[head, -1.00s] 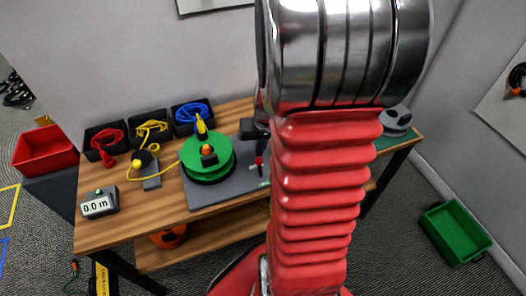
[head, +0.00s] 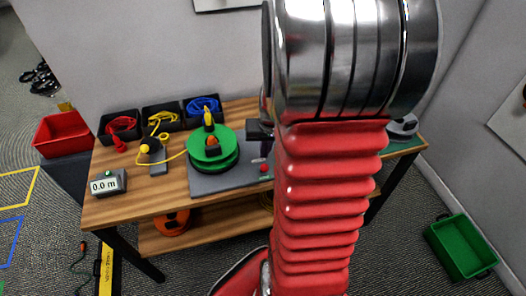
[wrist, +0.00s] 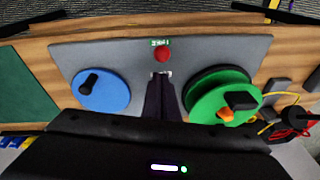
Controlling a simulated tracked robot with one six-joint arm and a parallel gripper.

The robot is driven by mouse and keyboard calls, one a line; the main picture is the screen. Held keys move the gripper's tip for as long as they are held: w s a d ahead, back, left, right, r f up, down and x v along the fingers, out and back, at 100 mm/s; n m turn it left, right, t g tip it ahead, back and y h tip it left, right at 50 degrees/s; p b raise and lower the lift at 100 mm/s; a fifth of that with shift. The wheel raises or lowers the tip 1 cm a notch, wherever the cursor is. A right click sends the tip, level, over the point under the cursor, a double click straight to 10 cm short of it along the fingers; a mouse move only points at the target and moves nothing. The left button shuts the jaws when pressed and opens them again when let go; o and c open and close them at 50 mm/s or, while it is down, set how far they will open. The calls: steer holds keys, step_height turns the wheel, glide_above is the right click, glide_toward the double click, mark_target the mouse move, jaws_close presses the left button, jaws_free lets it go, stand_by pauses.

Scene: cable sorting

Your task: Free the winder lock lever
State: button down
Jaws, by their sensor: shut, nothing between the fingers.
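The winder lock lever has a red knob (head: 264,168) and stands on the grey base plate (head: 222,184) to the right of the green winder drum (head: 212,158). In the wrist view the red knob (wrist: 162,54) is just beyond my fingertips, with a small pale metal piece between them. The green drum (wrist: 205,100) is to the right there, and a blue disc (wrist: 102,92) with a black knob is to the left. My gripper (wrist: 161,78) is shut and empty, its dark fingers together. Whether the fingertips touch the lever, I cannot tell.
A yellow cable runs from the drum to a small guide (head: 157,165) on the wooden table (head: 140,204). A length meter (head: 108,184) reads 0.0 m. Bins of red, yellow and blue cable stand behind. My arm hides the table's right part in the head view.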

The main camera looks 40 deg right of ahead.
steer(key=shift+r, duration=0.65)
steer(key=s+a+r, duration=0.2)
steer(key=s+r, duration=0.5)
steer(key=r, duration=0.2)
stand_by(0.8)
steer(key=shift+a, duration=0.1)
